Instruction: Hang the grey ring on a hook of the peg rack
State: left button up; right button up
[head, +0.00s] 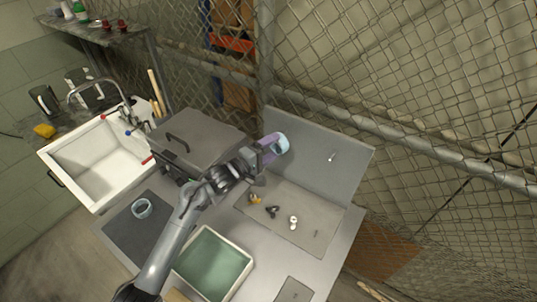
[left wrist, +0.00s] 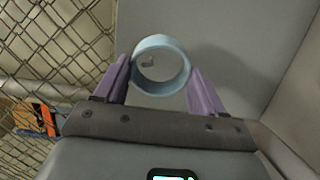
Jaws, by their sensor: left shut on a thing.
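My left gripper (head: 268,149) is shut on a pale blue-grey ring (head: 283,143) by its sides, in front of the upright grey panel of the peg rack (head: 312,172). In the left wrist view the ring (left wrist: 161,66) sits between the two purple fingertips of my left gripper (left wrist: 160,84), its opening facing the camera. In the head view one hook (head: 332,157) stands on the panel, right of the ring. I cannot tell whether the ring touches the panel. My right gripper is not in view.
Several small parts (head: 272,211) lie on a grey mat (head: 312,235) below the panel. A green-bottomed tray (head: 213,264) is at the front. A grey lidded box (head: 200,137) and a sink (head: 92,165) stand left.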

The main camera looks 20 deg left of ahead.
aim_at(276, 149)
pick_arm(q)
jog(key=shift+w+d+f+b, duration=0.1)
jog(key=shift+w+b, duration=0.45)
jog(key=shift+b, duration=0.2)
jog(key=shift+w+d+f+b, duration=0.1)
jog(key=shift+w+b, duration=0.4)
jog(key=shift+b, duration=0.2)
jog(key=shift+w, duration=0.15)
jog(key=shift+w+d+f, duration=0.15)
jog(key=shift+w+f, duration=0.05)
jog(key=shift+w, duration=0.1)
jog(key=shift+p, duration=0.35)
jog(key=shift+w+f, duration=0.15)
jog(key=shift+f, duration=0.05)
jog(key=shift+f, duration=0.1)
jog(key=shift+f, duration=0.35)
jog(key=o, duration=1.1)
jog(key=shift+r, duration=0.25)
